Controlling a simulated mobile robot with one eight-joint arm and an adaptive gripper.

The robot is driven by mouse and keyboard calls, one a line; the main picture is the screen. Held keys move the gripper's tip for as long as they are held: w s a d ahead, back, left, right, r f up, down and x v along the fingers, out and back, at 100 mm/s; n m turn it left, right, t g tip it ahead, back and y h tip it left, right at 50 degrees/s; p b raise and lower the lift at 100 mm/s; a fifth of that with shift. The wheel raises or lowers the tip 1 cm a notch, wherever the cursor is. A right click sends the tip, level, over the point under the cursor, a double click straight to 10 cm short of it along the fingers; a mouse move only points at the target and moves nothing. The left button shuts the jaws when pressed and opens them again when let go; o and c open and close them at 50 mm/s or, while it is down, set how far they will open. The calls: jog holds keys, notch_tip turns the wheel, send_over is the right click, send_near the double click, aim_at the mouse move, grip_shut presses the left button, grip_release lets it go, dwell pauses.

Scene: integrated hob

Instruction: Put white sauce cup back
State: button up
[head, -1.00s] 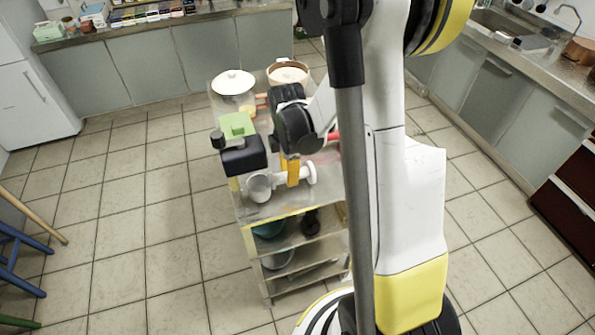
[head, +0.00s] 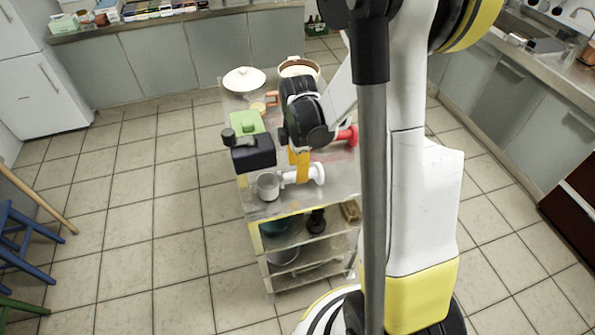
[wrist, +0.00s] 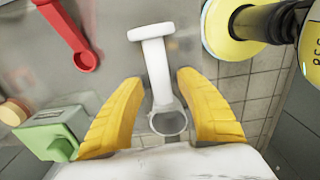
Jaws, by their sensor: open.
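The white sauce cup (head: 268,187) is at the near end of the metal cart top. Its white handle runs right to a wide flat end (head: 318,173). In the wrist view the cup (wrist: 169,123) is low in the middle and its handle runs up between my yellow fingers. My gripper (wrist: 160,82) is open, with a finger on each side of the handle and a visible gap on both sides. In the head view my gripper (head: 300,168) is over the handle. Whether the cup rests fully on the cart is hard to tell.
A red handled utensil (wrist: 68,35) lies beyond my gripper. A green-topped dark container (head: 250,145) stands left of it. Lower shelves (head: 310,250) hold dishes.

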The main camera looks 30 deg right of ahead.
notch_tip(320, 180, up, 8)
jog(key=shift+s+f+p, duration=0.1)
jog(key=shift+f+p, duration=0.1)
jog(key=shift+p, duration=1)
jog(key=s+a+r+m+t, duration=0.7)
jog(key=s+a+r+m, duration=0.4)
jog(key=r+m, duration=0.3)
jog(key=shift+a+r+m, duration=0.3)
jog(key=shift+a+m, duration=0.2)
jog(key=shift+a, duration=0.35)
jog(key=shift+w+f, duration=0.1)
jog(key=shift+f, duration=0.1)
